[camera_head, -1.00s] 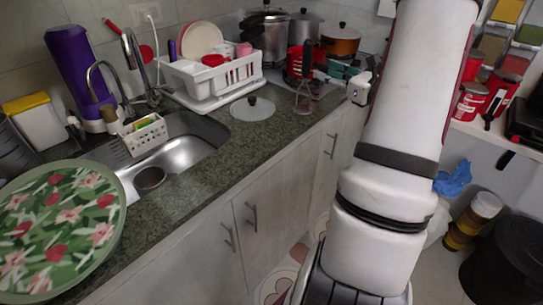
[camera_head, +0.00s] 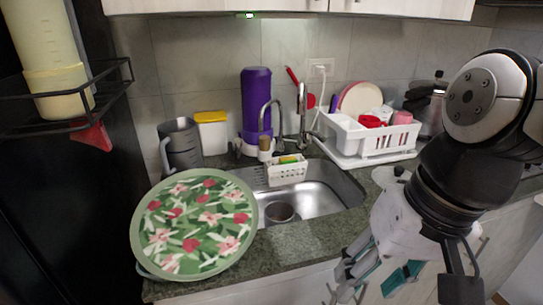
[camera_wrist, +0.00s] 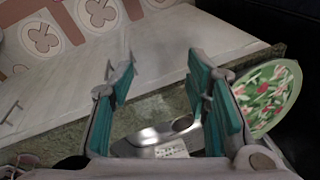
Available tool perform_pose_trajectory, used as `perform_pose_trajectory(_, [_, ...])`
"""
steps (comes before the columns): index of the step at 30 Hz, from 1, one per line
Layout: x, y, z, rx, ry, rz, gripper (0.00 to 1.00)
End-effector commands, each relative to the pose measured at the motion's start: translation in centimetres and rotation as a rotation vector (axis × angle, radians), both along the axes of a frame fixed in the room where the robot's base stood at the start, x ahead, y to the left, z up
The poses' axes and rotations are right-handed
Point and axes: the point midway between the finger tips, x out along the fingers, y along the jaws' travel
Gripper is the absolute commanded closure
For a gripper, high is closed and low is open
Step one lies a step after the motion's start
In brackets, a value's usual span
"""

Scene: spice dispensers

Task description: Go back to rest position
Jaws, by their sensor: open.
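My gripper (camera_head: 376,282) hangs at the lower right of the head view, in front of the counter's cabinet doors. Its teal-padded fingers point down and to the left. In the wrist view my gripper (camera_wrist: 161,75) shows both fingers spread apart, with nothing between them. The sink (camera_wrist: 160,138) shows beyond and below the fingers there. My arm is bent at the right of the head view and hides part of the counter.
A round green floral tray (camera_head: 195,225) stands on the counter left of the sink (camera_head: 318,200). A white dish rack (camera_head: 375,142), purple container (camera_head: 256,105) and grey jug (camera_head: 181,145) stand behind. A dark wire shelf (camera_head: 60,100) is at far left. Upper cabinets overhang.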

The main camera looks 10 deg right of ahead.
Motion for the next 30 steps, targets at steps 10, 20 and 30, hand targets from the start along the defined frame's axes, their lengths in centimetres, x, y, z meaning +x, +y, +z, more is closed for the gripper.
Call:
perform_pose_trajectory(10, [-1.2,-1.8,0.2,-0.209,-0.113,0.221,0.57])
perform_pose_trajectory(20, [-1.3,-1.8,1.7,-0.21,-0.131,0.214,0.57])
perform_pose_trajectory(30, [-1.3,-1.9,7.4,-0.231,-0.231,0.207,0.57])
